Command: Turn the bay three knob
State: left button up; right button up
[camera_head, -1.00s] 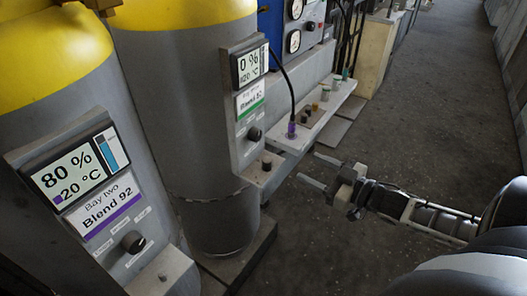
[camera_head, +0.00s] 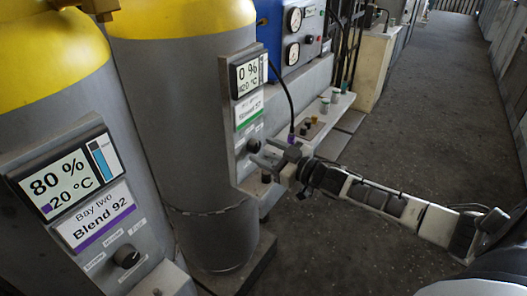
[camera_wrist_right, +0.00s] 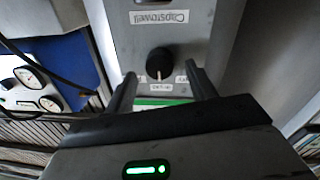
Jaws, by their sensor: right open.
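The knob (camera_head: 254,146) is a small black dial on the grey control panel (camera_head: 240,170) of the second yellow-topped cylinder. That panel's display reads 0 % and 20 °C above a green-striped label, whose bay name is too small to read. In the right wrist view the knob (camera_wrist_right: 160,63) has a pale pointer mark and shows between my finger ends. My right gripper (camera_head: 261,151) is open at this panel, its fingers pointing at the knob. In the right wrist view the fingers (camera_wrist_right: 162,76) stand either side of it; contact cannot be told. My left gripper is out of view.
The bay two panel (camera_head: 75,190), reading 80 %, has its own black knob (camera_head: 127,256) at the left. A blue gauge box (camera_head: 295,40) with a hanging black cable and a pale shelf (camera_head: 335,108) with small items lie beyond my right gripper. Open floor (camera_head: 400,120) lies to the right.

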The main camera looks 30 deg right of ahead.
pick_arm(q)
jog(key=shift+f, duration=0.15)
pick_arm(e)
jog(key=shift+w+a, duration=0.25)
jog(key=shift+w, duration=0.4)
jog(key=c, duration=1)
